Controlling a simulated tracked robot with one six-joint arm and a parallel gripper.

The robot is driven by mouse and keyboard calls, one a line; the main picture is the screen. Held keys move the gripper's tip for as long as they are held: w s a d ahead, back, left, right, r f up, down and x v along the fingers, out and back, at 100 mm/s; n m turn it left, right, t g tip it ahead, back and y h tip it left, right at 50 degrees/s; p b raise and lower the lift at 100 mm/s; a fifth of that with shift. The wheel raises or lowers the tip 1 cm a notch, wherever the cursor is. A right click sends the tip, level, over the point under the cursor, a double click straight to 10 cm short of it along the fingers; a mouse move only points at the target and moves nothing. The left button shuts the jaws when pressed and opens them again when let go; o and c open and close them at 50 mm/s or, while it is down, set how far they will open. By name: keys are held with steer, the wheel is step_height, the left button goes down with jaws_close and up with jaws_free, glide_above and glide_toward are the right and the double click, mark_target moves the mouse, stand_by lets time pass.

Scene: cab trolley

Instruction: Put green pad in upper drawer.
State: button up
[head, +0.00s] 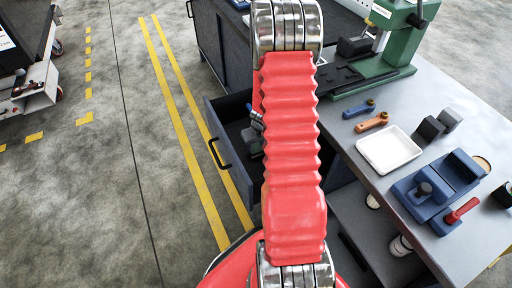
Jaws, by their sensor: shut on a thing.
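My red arm crosses the middle of the head view and hides most of my gripper (257,121). A small part of the gripper shows at the arm's left edge, over an open dark drawer (217,119) with a black handle. A dull green piece, seemingly the green pad (251,141), shows just below the gripper and is partly covered by the arm. The gripper is shut on it. I cannot tell whether the pad touches the drawer floor. The right part of this drawer is hidden behind my arm.
The grey bench top (470,100) carries a green press (402,35), blue and orange handles, a white tray (390,149) and a blue fixture (437,188). A lower open compartment (382,232) holds white round things. Floor at left is clear up to a cart (38,95).

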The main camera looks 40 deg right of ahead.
steer(key=shift+f, duration=0.35)
steer(key=shift+f, duration=0.1)
steer(key=o, duration=1.1)
steer(key=shift+o, duration=0.2)
steer(key=shift+v, duration=0.8)
steer(key=v, duration=1)
steer(key=shift+r, duration=0.35)
steer(key=shift+s+a, duration=0.1)
